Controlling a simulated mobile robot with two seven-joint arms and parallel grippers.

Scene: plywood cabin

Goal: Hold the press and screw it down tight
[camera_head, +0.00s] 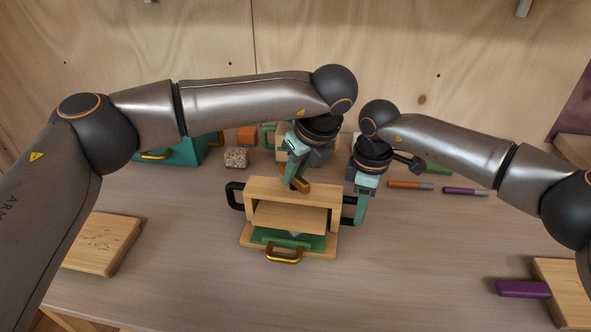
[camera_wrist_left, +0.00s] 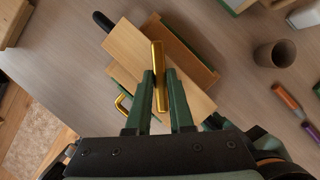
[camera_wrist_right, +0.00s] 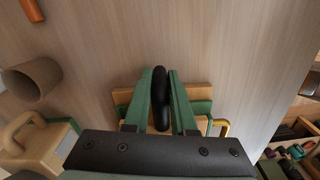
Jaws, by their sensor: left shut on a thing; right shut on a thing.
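The wooden press (camera_head: 262,195) stands upright on the table in the middle of the head view, with a plate inside and a green layer (camera_head: 310,242) low in it. A gold handle (camera_head: 284,256) is at its front and a black side handle (camera_head: 235,196) at its left. My left gripper (camera_head: 296,182) is above the press, shut on the gold screw bar (camera_wrist_left: 158,75), which shows between its fingers in the left wrist view. My right gripper (camera_head: 359,214) is at the press's right side, shut on the black right side handle (camera_wrist_right: 160,98).
A teal box (camera_head: 180,151), an orange block (camera_head: 247,134) and a speckled block (camera_head: 236,157) are behind, to the left. Orange (camera_head: 410,185) and purple (camera_head: 465,191) markers lie to the right. Wooden boards lie at left (camera_head: 103,243) and right (camera_head: 570,290). The front table is clear.

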